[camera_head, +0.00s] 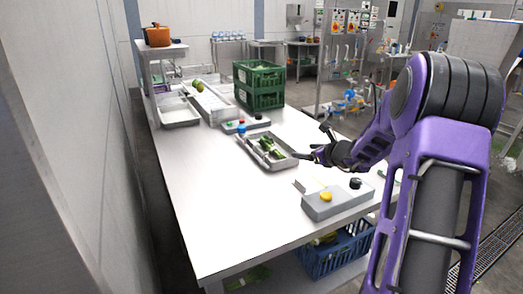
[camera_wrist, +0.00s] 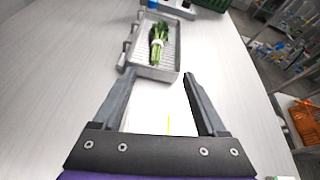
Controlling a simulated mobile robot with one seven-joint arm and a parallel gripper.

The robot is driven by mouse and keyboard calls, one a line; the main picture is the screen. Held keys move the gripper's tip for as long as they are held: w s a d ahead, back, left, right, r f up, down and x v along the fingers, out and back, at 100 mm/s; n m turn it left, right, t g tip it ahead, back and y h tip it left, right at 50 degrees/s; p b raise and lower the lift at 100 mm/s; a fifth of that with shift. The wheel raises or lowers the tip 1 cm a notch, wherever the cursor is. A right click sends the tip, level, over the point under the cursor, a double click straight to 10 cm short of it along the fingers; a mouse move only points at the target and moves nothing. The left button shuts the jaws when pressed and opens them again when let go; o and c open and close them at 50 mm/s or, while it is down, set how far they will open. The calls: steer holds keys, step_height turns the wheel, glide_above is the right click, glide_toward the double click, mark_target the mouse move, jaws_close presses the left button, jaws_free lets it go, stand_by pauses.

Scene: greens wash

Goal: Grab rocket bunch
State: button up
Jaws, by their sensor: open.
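The rocket bunch (camera_wrist: 157,42) is a bundle of green leaves and pale stems with a white band. It lies in a grey metal tray (camera_wrist: 153,71) on the table. In the head view the tray (camera_head: 284,163) sits mid-table with the greens (camera_head: 270,147) in it. My gripper (camera_wrist: 159,78) is open and empty, its two fingers apart. In the wrist view its fingertips are just short of the tray's near edge, with the bunch beyond them. In the head view my gripper (camera_head: 308,156) is at the tray's right side; its fingers are small there.
A grey box with a yellow button (camera_head: 326,197) stands nearer on the table. A blue crate (camera_head: 335,251) is below. The table's front left is clear.

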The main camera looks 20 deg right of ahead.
mark_target(281, 153)
step_height(281, 153, down, 2)
steer(key=shift+w+a+f+m, duration=0.15)
steer(key=shift+f+m, duration=0.1)
steer(key=shift+m, duration=0.75)
steer(key=x, duration=1.6)
steer(key=shift+w+a+f, duration=0.1)
steer(key=shift+w, duration=0.25)
jaws_close()
